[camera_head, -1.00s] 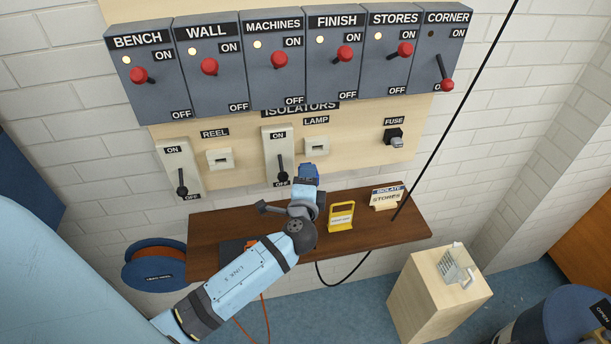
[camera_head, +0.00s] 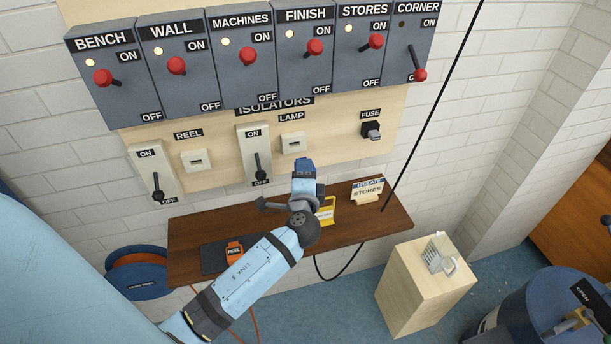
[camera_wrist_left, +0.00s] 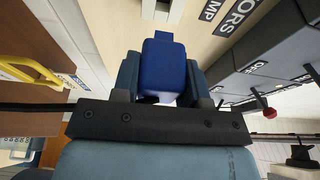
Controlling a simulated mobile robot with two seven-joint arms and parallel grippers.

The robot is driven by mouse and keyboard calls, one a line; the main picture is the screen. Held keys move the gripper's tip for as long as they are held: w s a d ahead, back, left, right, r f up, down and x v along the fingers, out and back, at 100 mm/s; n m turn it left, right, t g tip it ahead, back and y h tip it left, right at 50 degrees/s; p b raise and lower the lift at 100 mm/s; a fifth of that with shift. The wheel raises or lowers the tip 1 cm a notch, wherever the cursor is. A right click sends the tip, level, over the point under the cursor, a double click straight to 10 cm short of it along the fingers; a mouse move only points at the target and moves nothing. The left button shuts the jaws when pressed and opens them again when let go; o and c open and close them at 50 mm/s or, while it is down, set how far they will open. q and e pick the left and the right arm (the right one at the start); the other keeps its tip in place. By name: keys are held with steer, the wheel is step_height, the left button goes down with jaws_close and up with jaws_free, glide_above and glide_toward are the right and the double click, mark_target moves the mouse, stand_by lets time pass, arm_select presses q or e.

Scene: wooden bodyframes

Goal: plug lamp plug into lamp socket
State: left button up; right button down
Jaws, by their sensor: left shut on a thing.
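My left gripper (camera_head: 304,170) is shut on a blue plug, the lamp plug (camera_wrist_left: 164,65), which points away from the wrist. In the head view the gripper is over the shelf, just below and slightly right of the lamp socket (camera_head: 294,143). The socket is a pale plate with a dark slot, under the LAMP label on the wooden panel. In the left wrist view a pale fitting, apparently this socket, is cut off at the top edge beyond the plug. The plug appears apart from the socket; the exact gap cannot be told. My right gripper is not in view.
The lamp isolator switch (camera_head: 258,155) is left of the socket, lever down. The fuse (camera_head: 371,130) is to its right. The shelf (camera_head: 388,222) holds a yellow tag (camera_head: 327,211), a STORES sign (camera_head: 367,190) and an orange plug (camera_head: 234,252). Switch boxes (camera_head: 244,62) are above.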

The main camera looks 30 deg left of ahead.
arm_select(q)
steer(key=shift+w+a, duration=1.55)
steer(key=shift+a, duration=0.25)
steer(key=shift+b, duration=0.45)
steer(key=shift+w+a, duration=0.9)
steer(key=shift+a, duration=0.15)
stand_by(0.5)
steer(key=o, duration=1.1)
steer(key=b+v, duration=0.3)
steer(key=v, duration=1)
steer(key=shift+s+d, duration=0.2)
steer(key=shift+s, duration=0.15)
